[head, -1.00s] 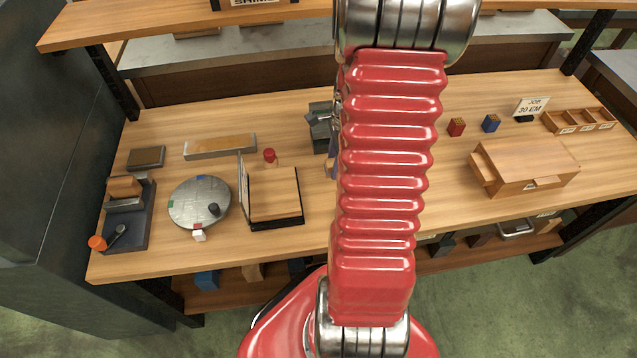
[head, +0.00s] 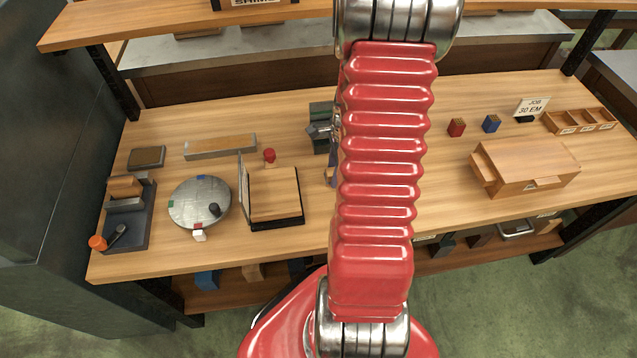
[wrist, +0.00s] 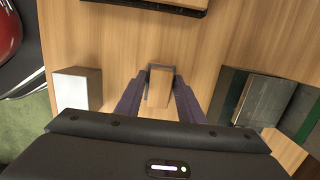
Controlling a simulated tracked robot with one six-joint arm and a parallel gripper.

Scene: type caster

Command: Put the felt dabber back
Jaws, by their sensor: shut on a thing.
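My gripper (wrist: 160,78) is shut on a small block with a tan wooden top and grey sides, which looks like the felt dabber (wrist: 160,88), in the wrist view. Its purple fingers stand on either side of the block, over the wooden bench. I cannot tell whether the block touches the bench. In the head view my red arm hides most of the gripper; only a sliver of purple finger (head: 332,176) shows at the arm's left edge. The dabber cannot be made out there.
Left of my arm are a black-edged wooden tray (head: 276,224), a red-knobbed piece (head: 269,155) and a round grey disc (head: 193,213). A wooden box (head: 525,165) stands right.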

